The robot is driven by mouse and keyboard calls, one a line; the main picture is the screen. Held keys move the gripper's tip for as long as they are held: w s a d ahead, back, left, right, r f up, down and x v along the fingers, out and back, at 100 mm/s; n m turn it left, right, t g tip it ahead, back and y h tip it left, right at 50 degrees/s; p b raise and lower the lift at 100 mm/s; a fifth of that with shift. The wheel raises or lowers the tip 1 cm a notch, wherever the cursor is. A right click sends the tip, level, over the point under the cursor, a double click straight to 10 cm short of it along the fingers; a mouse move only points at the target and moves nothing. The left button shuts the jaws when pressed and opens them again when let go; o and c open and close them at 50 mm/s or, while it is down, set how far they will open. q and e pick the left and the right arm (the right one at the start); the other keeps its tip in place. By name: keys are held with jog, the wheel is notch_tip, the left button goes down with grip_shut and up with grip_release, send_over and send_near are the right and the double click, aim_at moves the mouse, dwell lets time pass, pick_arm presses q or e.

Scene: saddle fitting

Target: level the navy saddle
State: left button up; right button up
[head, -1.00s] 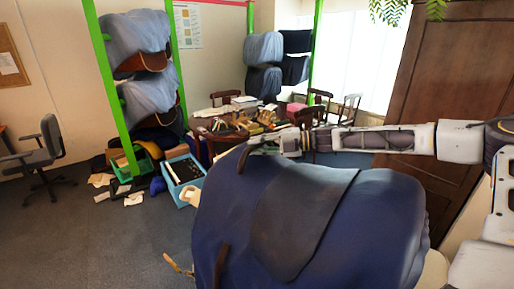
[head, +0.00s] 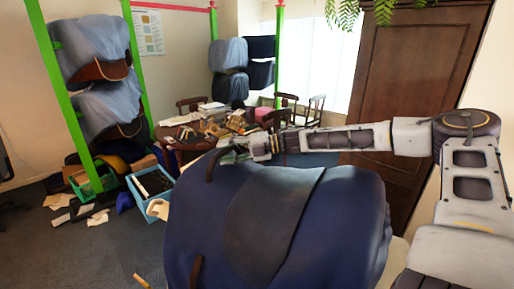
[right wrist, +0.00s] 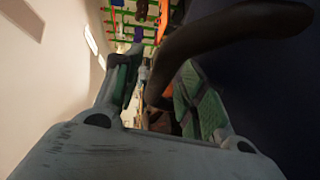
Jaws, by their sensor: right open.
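The navy saddle (head: 345,225) fills the lower middle of the head view, with a darker flap (head: 268,225) over its near side. A dark brown curved handle (head: 212,164) stands at its upper left end. My right arm reaches in from the right behind the saddle, and my right gripper (head: 232,153) is close to that handle. In the right wrist view the green-padded fingers of my right gripper (right wrist: 160,72) are apart, and the brown handle (right wrist: 215,32) curves down between them or just in front; contact cannot be told. My left gripper is not in view.
A green rack (head: 60,100) with blue-grey covered saddles stands at the left, another at the back. A cluttered table (head: 190,135) with chairs is behind the saddle. Blue crate (head: 140,195) and papers lie on the floor. A brown door (head: 410,80) is at the right.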

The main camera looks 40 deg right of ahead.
jog(key=shift+v, duration=2.6)
jog(key=shift+s+d+r, duration=0.1)
jog(key=shift+s+d, duration=0.35)
jog(key=shift+d, duration=0.1)
jog(key=shift+v, duration=2.3)
